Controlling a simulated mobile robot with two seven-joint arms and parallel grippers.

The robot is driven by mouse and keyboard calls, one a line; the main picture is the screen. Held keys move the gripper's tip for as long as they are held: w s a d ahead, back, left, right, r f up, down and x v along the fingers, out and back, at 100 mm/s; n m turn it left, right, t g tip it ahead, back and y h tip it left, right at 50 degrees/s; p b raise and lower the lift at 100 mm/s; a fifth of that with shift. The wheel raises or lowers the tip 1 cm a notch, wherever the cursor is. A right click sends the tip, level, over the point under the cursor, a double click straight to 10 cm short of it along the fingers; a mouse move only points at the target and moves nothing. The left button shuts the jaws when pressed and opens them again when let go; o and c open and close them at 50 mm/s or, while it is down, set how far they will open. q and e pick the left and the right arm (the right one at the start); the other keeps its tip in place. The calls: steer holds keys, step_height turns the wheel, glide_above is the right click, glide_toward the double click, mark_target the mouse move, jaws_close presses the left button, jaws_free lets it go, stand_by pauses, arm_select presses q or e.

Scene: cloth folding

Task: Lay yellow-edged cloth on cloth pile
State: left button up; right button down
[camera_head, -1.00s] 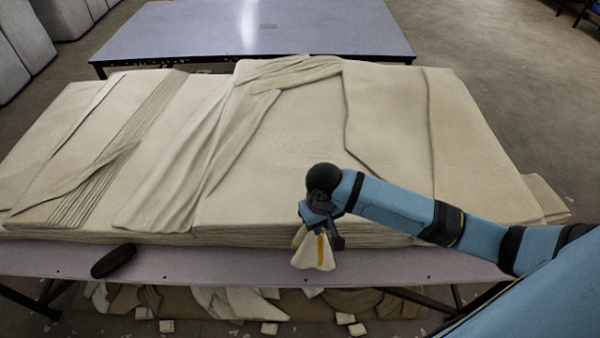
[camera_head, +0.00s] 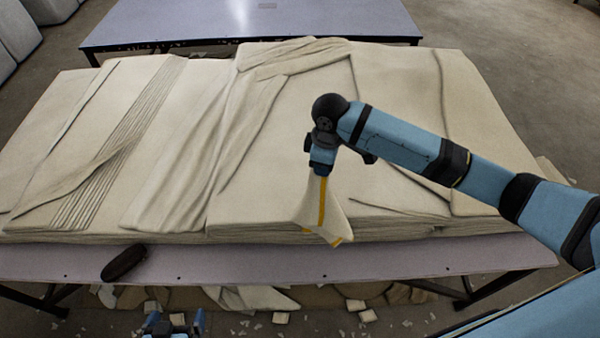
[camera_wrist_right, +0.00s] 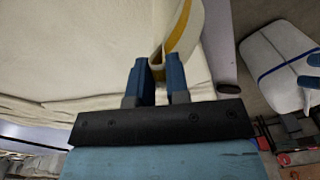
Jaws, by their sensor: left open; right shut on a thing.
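The yellow-edged cloth (camera_head: 322,218) is a small cream piece with a yellow stripe, hanging down from my right gripper (camera_head: 320,170). That gripper is shut on its top end, near the pile's front edge. The right wrist view shows the yellow-striped cloth (camera_wrist_right: 184,30) bending away beyond the blue fingers. The cloth pile (camera_head: 290,150) is a broad cream stack with wrinkled and pleated layers on top. I cannot tell whether the hanging cloth touches the pile. My left gripper (camera_head: 174,322) is open and empty at the bottom edge, in front of the table.
The pile covers most of a grey table (camera_head: 300,262). A dark oval object (camera_head: 124,263) lies on its bare front strip. Cloth scraps (camera_head: 240,298) lie on the floor below. Another grey table (camera_head: 250,22) stands behind, with clear floor to the right.

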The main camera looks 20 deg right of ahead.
steer(key=c, duration=1.9)
jaws_free()
steer(key=w+r+n, duration=0.2)
steer(key=r+n, duration=0.1)
steer(key=w+a+r+n, duration=0.1)
steer(key=w+r+n, duration=0.2)
steer(key=n, duration=0.1)
steer(key=w+r+n, duration=0.3)
steer(key=n, duration=0.1)
steer(key=shift+w+a+r, duration=0.1)
steer(key=shift+a+r, duration=0.05)
steer(key=shift+a, duration=0.15)
steer(key=shift+o, duration=0.2)
steer(key=w+r+n, duration=0.5)
steer(key=r+n, duration=0.4)
arm_select(q)
step_height(320, 180, down, 10)
steer(key=d+b, duration=0.1)
steer(key=b, duration=1)
steer(key=shift+w+d+m+h, duration=0.15)
steer(key=shift+m+h, duration=0.15)
arm_select(e)
step_height(320, 180, down, 9)
steer(key=shift+w+r+n, duration=0.15)
steer(key=shift+w+n, duration=0.15)
steer(key=shift+w, duration=0.05)
arm_select(q)
steer(key=shift+r, duration=0.1)
arm_select(e)
steer(key=shift+r, duration=0.1)
